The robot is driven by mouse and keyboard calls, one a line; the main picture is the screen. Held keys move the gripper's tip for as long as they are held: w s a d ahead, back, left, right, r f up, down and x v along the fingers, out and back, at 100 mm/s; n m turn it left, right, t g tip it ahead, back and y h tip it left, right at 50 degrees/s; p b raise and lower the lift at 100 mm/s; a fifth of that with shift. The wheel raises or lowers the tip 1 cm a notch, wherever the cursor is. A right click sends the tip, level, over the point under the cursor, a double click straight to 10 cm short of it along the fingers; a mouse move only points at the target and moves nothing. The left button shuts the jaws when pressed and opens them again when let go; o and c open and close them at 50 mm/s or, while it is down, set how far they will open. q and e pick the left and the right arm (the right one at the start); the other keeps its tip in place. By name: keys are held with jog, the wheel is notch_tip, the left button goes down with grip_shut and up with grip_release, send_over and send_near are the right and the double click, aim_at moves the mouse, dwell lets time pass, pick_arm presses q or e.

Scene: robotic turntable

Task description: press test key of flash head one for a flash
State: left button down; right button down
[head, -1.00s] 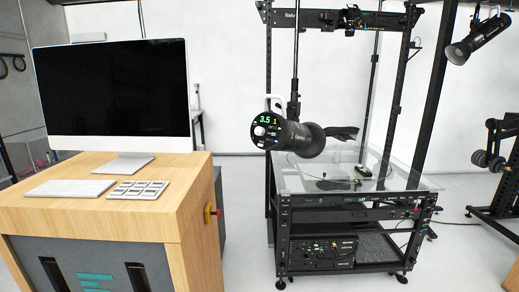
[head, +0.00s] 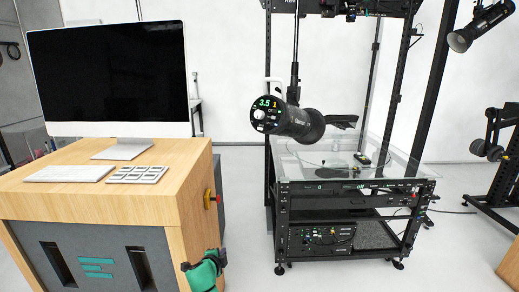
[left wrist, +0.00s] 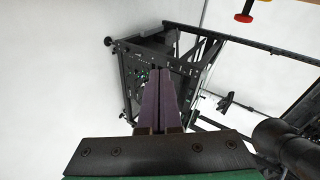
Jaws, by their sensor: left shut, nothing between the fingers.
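The flash head (head: 285,120) with a lit green "3.5" and a yellow "1" hangs on a pole above the glass-topped cart. Its round back panel (head: 266,113) faces me, with a white knob and small keys too small to read. My left gripper (head: 203,267) is low at the bottom of the head view, beside the wooden desk, well below and left of the flash head. In the left wrist view, its purple fingers (left wrist: 159,90) are together and empty, in front of the cart's frame. My right gripper is not in view.
The wooden desk (head: 190,190) carries a monitor (head: 110,80), keyboard and keypad. A red and yellow button (head: 211,198) is on its side. The glass-topped cart (head: 350,187) stands on the right. A second flash head (head: 480,28) hangs upper right. Floor between desk and cart is clear.

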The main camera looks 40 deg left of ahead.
pick_arm(q)
jog(key=w+a+r+m+t+y, duration=0.15)
jog(key=w+r, duration=0.25)
jog(key=r, duration=0.8)
jog(key=m+t+b, duration=0.1)
jog(key=m+t, duration=0.3)
jog(key=t, duration=0.2)
send_near(260, 129)
jog(key=a+f, duration=0.8)
jog(key=s+d+r+m+t, duration=0.1)
jog(key=d+r, duration=0.1)
jog(key=r, duration=0.4)
jog(key=s+d+r+m+t+y, duration=0.1)
jog(key=s+d+r+m+t, duration=0.1)
jog(key=r, duration=0.4)
jog(key=shift+s+d+r, duration=0.2)
jog(key=shift+d+r, duration=0.1)
jog(key=shift+d, duration=0.4)
jog(key=shift+w+a+f+b, duration=0.1)
jog(key=shift+w+f+b, duration=0.3)
jog(key=shift+w, duration=1)
jog(key=shift+w+f+b, duration=0.25)
jog(key=shift+w+f, duration=0.35)
jog(key=shift+w, duration=0.8)
jog(key=shift+w+a+f+b, duration=0.1)
jog(key=shift+w+f+b, duration=0.3)
jog(key=shift+w, duration=1)
jog(key=shift+f, duration=0.1)
